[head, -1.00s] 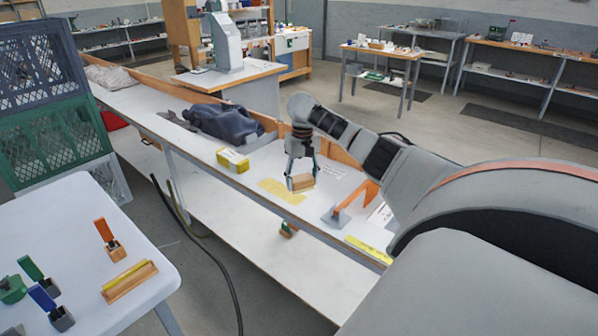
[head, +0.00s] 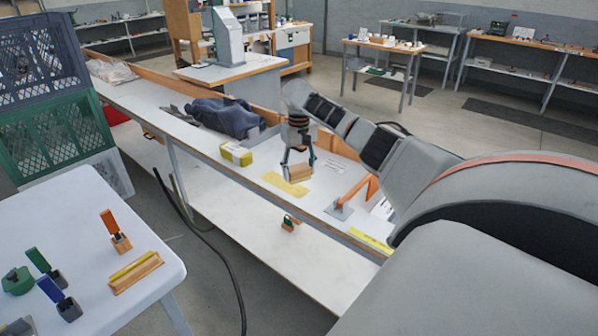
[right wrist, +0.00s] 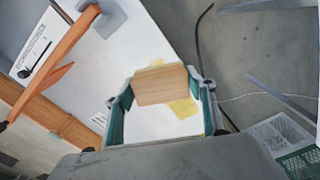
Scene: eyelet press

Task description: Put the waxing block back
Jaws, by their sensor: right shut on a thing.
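A wooden block, which looks like the waxing block (head: 299,173), is between the fingers of my right gripper (head: 298,171) above the white bench. In the right wrist view the block (right wrist: 160,85) sits between the two green-padded fingers of the right gripper (right wrist: 161,92), its broad wood face towards the camera. A yellow patch (head: 280,182) lies on the bench just below and left of the block; part of the patch (right wrist: 184,108) shows beyond the block in the wrist view. How high the block is above the bench is hard to tell. My left gripper is not in view.
An orange lever on a grey base (head: 352,195) stands right of the block. A yellow box (head: 236,154) and a dark cloth bundle (head: 222,118) lie to the left. A raised wooden edge runs along the bench's back. A white table (head: 70,240) with small tools stands at front left.

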